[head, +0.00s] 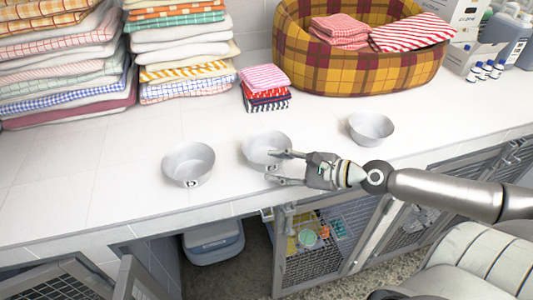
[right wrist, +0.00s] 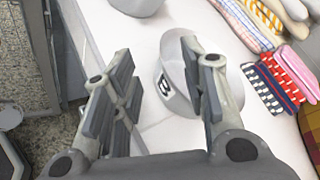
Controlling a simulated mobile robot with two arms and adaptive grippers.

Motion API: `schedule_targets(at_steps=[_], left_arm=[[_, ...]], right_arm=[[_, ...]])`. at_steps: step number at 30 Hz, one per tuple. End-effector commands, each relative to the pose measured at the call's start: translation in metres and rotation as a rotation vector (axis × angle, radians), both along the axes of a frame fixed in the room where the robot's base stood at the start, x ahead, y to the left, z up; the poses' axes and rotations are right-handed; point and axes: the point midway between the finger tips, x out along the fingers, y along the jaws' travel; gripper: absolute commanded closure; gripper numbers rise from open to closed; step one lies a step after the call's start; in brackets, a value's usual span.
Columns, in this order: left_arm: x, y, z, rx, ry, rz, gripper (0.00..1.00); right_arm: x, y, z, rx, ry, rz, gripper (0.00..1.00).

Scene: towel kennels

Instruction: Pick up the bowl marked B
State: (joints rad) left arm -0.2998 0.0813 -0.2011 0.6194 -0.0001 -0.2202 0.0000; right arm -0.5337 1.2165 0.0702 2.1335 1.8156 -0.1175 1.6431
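The middle pale grey bowl (head: 258,145) stands upright near the counter's front edge. In the right wrist view this bowl (right wrist: 173,70) carries a dark label that looks like a B, seen at a slant. My right gripper (head: 277,167) is open at the bowl's near right side. In the right wrist view my right gripper (right wrist: 155,70) has one finger over the bowl, hiding part of it, and the other beyond its front side. I cannot tell whether a finger touches it. A second bowl (head: 188,160), marked D, stands to the left. My left gripper is not in view.
A third bowl (head: 371,127) without a visible mark stands right. Behind are towel stacks (head: 185,50), small folded cloths (head: 265,88) and a plaid pet bed (head: 350,70). Open mesh doors (head: 315,245) hang below the counter's front edge. The counter's front left is clear.

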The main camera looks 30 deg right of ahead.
Motion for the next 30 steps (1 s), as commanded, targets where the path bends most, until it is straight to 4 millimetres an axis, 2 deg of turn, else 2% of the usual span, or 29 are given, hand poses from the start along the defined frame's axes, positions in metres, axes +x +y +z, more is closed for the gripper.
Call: schedule_targets(at_steps=[11, 30], left_arm=[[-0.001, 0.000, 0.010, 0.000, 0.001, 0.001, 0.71], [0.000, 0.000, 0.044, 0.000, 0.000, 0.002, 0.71]], right_arm=[[0.007, 0.002, 0.000, 0.003, -0.002, -0.006, 0.60], [0.038, 0.025, -0.012, 0.003, -0.001, -0.002, 0.60]])
